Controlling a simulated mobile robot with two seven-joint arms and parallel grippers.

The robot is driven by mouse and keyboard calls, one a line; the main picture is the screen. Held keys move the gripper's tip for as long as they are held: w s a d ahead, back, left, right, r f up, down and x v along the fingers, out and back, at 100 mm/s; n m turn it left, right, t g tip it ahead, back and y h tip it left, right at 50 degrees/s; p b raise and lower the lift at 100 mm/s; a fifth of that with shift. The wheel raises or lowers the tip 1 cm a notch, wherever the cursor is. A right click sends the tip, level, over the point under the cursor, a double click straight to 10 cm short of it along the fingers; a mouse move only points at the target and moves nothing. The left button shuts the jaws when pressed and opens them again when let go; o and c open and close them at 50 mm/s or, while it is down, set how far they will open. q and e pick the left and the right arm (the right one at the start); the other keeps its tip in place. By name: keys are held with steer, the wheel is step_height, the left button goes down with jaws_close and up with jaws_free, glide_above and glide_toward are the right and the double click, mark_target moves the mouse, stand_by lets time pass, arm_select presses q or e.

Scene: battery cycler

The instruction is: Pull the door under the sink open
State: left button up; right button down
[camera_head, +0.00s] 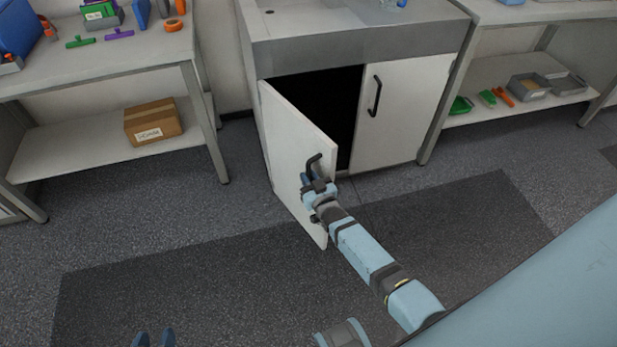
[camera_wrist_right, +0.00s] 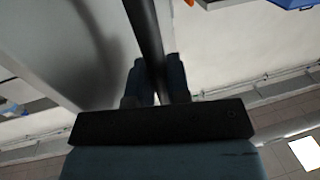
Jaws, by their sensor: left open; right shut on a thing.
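The left door (camera_head: 297,150) under the sink stands part way open, swung out toward me, with a dark gap behind it. My right gripper (camera_head: 312,178) is at this door's black handle (camera_head: 314,161) and is shut on it. In the right wrist view the dark handle bar (camera_wrist_right: 146,40) runs between the two fingers (camera_wrist_right: 157,82). The right-hand door (camera_head: 398,110) of the sink cabinet is closed and has its own black handle (camera_head: 375,96). My left gripper (camera_head: 154,339) shows only its fingertips at the bottom edge, open and empty, away from the cabinet.
A workbench (camera_head: 95,60) with a cardboard box (camera_head: 152,122) on its lower shelf stands left of the sink cabinet. Another bench (camera_head: 520,80) with trays and tools stands right. The floor in front of the door, with a dark mat (camera_head: 190,285), is free.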

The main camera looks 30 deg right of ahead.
steer(key=shift+a, duration=0.3)
steer(key=c, duration=1.1)
jaws_free()
steer(key=s+p, duration=0.2)
steer(key=s, duration=1.2)
steer(key=shift+a, duration=0.15)
